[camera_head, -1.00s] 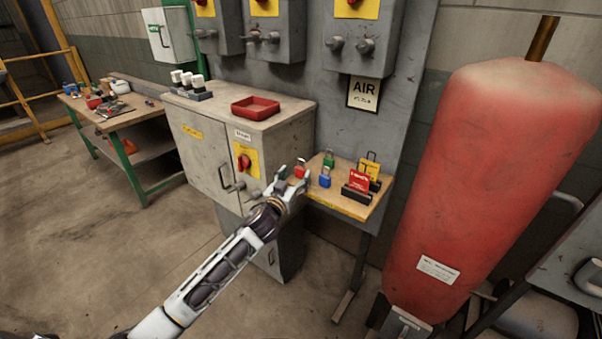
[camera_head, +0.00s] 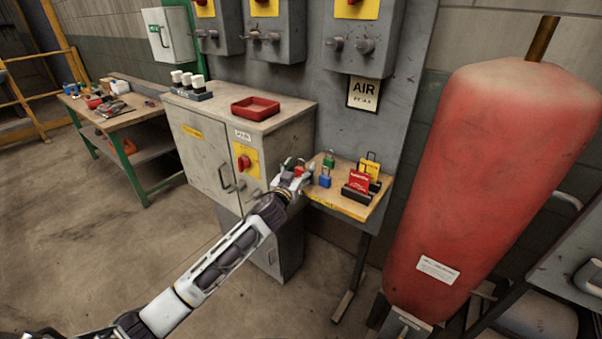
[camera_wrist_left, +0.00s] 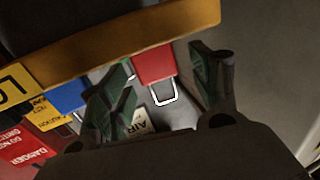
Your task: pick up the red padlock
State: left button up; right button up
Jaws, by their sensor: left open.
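The red padlock (camera_wrist_left: 155,63) shows in the left wrist view, body toward the shelf edge and metal shackle toward the gripper base. In the head view the red padlock (camera_head: 299,170) is mostly hidden behind my left gripper (camera_head: 293,178). My left gripper (camera_wrist_left: 160,88) is open, with one green-padded finger on each side of the red padlock. I cannot tell whether either finger touches it. A blue padlock (camera_head: 325,177) stands just right of it on the small wooden shelf, and a green padlock (camera_head: 329,159) stands behind. My right gripper is not in view.
The wooden shelf (camera_head: 345,208) has a yellow front edge. Red and yellow tags (camera_head: 359,181) stand in a dark holder at its right. A grey cabinet (camera_head: 205,150) with a red tray (camera_head: 255,107) is at left. A large red tank (camera_head: 490,180) stands at right.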

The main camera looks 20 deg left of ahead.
pick_arm(q)
jog(key=shift+w, duration=0.75)
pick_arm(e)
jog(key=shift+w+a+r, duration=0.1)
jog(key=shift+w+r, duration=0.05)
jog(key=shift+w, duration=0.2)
pick_arm(q)
jog(key=c, duration=1.2)
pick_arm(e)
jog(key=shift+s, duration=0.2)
pick_arm(q)
jog(key=shift+r, duration=0.1)
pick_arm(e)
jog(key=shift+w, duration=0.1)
